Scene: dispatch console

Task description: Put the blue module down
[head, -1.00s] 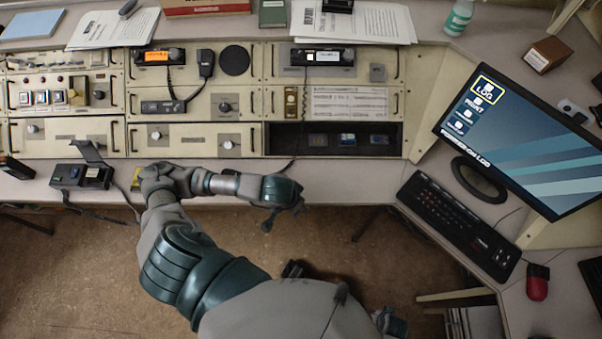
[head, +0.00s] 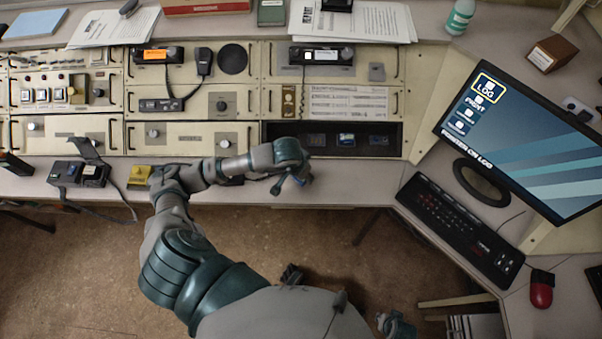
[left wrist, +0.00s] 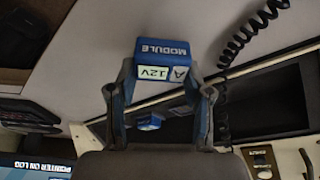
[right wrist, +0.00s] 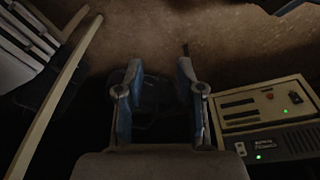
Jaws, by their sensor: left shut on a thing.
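The blue module (left wrist: 162,52) with a white "A 12V" label is between the fingertips of my left gripper (left wrist: 162,75) in the left wrist view. My left gripper is shut on it. In the head view the left gripper (head: 292,182) hangs over the desk's front strip, below the dark bay (head: 283,128); only a bit of blue shows there, so whether the module touches the desk cannot be told. My right gripper (right wrist: 159,68) is open and empty in the right wrist view, over the floor, away from the desk.
In the dark bay sit several small units, one with a blue front (head: 346,139). On the desk strip stand a black device with a raised lid (head: 78,173) and a yellow block (head: 139,174). A keyboard (head: 455,225) and monitor (head: 525,140) are on the right. The strip right of my gripper is clear.

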